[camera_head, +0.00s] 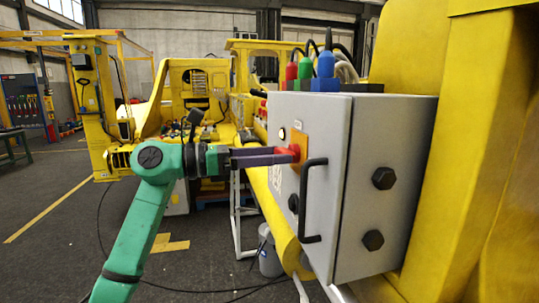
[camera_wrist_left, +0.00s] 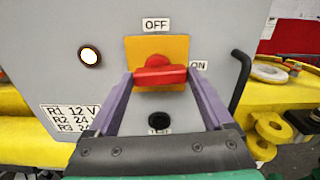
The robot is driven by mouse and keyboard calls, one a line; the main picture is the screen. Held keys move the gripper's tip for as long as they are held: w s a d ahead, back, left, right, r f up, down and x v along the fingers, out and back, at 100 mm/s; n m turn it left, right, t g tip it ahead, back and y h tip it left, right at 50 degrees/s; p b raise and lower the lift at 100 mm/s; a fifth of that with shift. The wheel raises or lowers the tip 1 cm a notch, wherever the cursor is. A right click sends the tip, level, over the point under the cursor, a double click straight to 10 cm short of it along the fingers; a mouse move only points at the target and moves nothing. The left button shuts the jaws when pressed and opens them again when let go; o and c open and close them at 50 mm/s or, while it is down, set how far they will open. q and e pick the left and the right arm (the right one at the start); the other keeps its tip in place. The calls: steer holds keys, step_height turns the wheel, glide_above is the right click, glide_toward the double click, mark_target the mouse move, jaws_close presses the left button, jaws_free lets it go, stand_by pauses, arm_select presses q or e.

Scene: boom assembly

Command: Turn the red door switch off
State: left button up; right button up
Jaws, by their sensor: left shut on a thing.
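The red door switch (camera_wrist_left: 160,75) sits on a yellow plate (camera_wrist_left: 170,48) on the grey cabinet door. Its bar lies about level in the left wrist view, with the OFF label (camera_wrist_left: 156,24) above and the ON label (camera_wrist_left: 199,65) to the right. My left gripper (camera_wrist_left: 160,79) has its purple fingers on either end of the bar and is shut on it. In the head view the gripper (camera_head: 293,153) reaches the switch from the left; the fingers hide part of it. My right gripper is not in view.
The cabinet (camera_head: 383,137) has a black door handle (camera_head: 313,200) just right of the switch. A black knob (camera_wrist_left: 158,121) lies below the switch and a lit lamp (camera_wrist_left: 90,56) to its left. Red, green and blue plugs (camera_head: 326,65) stand on top. Yellow machine parts surround it.

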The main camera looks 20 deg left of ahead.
arm_select(q)
steer(key=n, duration=0.3)
steer(key=shift+r+n+p, duration=0.15)
steer(key=shift+n+p, duration=0.25)
steer(key=n+p, duration=0.1)
steer(key=n, duration=0.3)
steer(key=shift+w+a+r+n, duration=0.1)
steer(key=shift+n, duration=0.2)
steer(key=n+p, duration=0.3)
steer(key=n, duration=0.2)
steer(key=shift+r, duration=0.1)
steer(key=shift+w+n+p, duration=0.15)
steer(key=shift+n+p, duration=0.85)
steer(key=shift+n, duration=0.9)
steer(key=o, duration=1.1)
steer(key=shift+o, duration=0.2)
steer(key=shift+w+f, duration=0.1)
steer(key=shift+f, duration=0.15)
